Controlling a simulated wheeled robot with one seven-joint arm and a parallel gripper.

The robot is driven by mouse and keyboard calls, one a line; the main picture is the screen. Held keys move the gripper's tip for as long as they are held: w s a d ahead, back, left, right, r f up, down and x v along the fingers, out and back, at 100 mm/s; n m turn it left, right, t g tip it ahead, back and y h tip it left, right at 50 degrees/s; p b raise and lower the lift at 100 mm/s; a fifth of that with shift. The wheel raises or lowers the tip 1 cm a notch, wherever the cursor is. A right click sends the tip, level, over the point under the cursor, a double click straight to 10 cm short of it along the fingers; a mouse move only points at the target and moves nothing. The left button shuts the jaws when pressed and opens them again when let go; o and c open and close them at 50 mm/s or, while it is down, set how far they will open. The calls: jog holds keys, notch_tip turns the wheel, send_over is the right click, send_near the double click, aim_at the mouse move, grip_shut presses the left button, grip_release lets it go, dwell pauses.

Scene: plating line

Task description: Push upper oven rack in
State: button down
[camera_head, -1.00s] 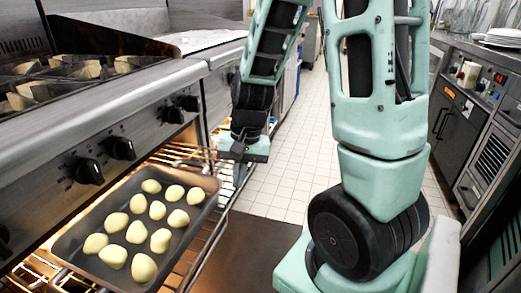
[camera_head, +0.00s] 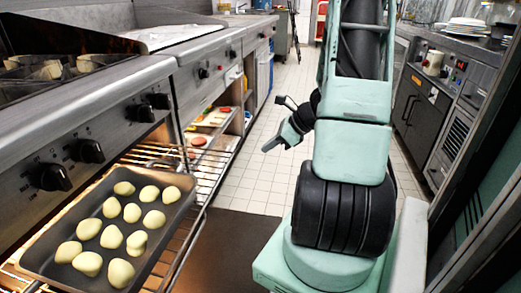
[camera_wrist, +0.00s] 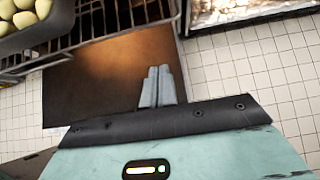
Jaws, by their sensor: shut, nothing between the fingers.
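The wire oven rack (camera_head: 207,178) is pulled out of the oven on the left in the head view. A dark baking tray (camera_head: 156,250) with several pale dough pieces (camera_head: 112,237) rests on it. In the wrist view the rack (camera_wrist: 122,20) and a corner of the tray (camera_wrist: 62,22) show at top left. My gripper (camera_head: 268,148) is shut and empty, to the right of the rack and apart from it, over the aisle. Its fingers (camera_wrist: 158,88) lie together in the wrist view. The rack's inner end is hidden in the oven.
A dark brown panel (camera_head: 236,245) lies low beside and beneath the rack. The oven front with its black knobs (camera_head: 88,151) borders the rack on the left. The tiled aisle (camera_head: 260,178) is free. A counter with appliances (camera_head: 440,105) stands on the right.

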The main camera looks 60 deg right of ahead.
aim_at(174, 153)
jog(key=w+a+f+b, duration=0.3)
jog(key=w+f, duration=0.2)
jog(key=w, duration=0.4)
jog(key=shift+a+f+b, duration=0.2)
jog(key=shift+f+b, duration=0.1)
jog(key=shift+f, duration=0.1)
jog(key=shift+w, duration=0.15)
jog(key=w+a, duration=0.2)
jog(key=w, duration=0.5)
jog(key=w+a, duration=0.3)
jog(key=w, duration=0.3)
jog(key=w+a, duration=0.2)
jog(key=w, duration=0.5)
jog(key=shift+w+a, duration=0.25)
jog(key=shift+w, duration=0.05)
